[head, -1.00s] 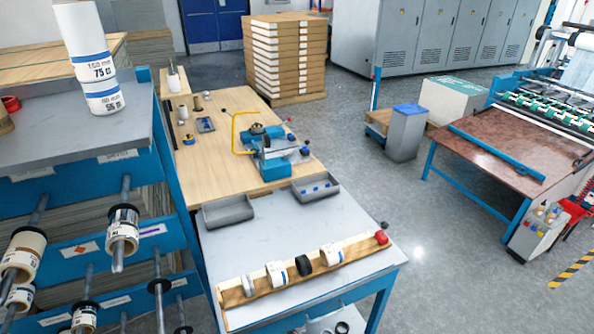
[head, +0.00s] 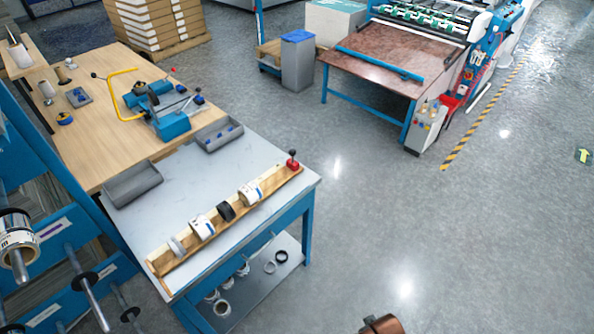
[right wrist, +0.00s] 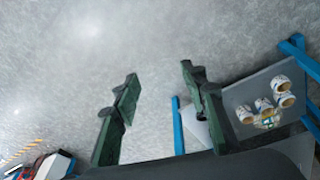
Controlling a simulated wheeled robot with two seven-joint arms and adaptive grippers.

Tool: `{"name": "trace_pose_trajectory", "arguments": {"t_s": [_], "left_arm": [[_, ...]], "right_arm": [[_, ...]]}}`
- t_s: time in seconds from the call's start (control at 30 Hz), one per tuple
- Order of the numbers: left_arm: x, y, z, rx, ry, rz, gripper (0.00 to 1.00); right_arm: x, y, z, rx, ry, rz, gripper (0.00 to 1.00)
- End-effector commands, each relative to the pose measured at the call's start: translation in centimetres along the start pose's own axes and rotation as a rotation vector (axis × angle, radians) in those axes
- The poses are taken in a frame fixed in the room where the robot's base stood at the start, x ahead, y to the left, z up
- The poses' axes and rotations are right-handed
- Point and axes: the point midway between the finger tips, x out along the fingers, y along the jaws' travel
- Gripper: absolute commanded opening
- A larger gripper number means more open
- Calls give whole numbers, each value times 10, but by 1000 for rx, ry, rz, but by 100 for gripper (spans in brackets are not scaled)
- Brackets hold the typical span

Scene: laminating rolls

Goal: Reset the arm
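My right gripper (right wrist: 159,70) shows in the right wrist view. Its two dark green fingers stand apart with nothing between them, above the grey floor. To the right of the fingers in that view are several white rolls (right wrist: 264,108) on the lower shelf (right wrist: 240,92) of a blue-framed table. My left gripper is not in view.
A grey-topped table (head: 235,185) carries a wooden rack (head: 165,262) with several rolls and a red-knobbed piece (head: 292,162). Two grey trays (head: 132,185) stand behind it. A blue roll stand (head: 55,255) is at the left. Open floor (head: 440,240) lies to the right.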

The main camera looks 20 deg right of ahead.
Motion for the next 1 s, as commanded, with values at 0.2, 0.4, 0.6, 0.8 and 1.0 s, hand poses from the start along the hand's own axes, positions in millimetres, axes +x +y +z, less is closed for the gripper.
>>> {"name": "trace_pose_trajectory", "arguments": {"t_s": [0.2, 0.4, 0.6, 0.8, 1.0], "left_arm": [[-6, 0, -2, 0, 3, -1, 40], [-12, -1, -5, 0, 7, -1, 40], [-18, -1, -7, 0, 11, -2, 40], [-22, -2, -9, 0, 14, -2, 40], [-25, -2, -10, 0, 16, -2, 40]], "right_arm": [[81, -11, 29, -14, -37, -15, 40], [170, -25, 88, -35, -75, -31, 40], [233, -36, 169, -59, -117, -44, 40], [262, -40, 250, -82, -149, -54, 40], [268, -41, 295, -94, -164, -59, 40]]}}
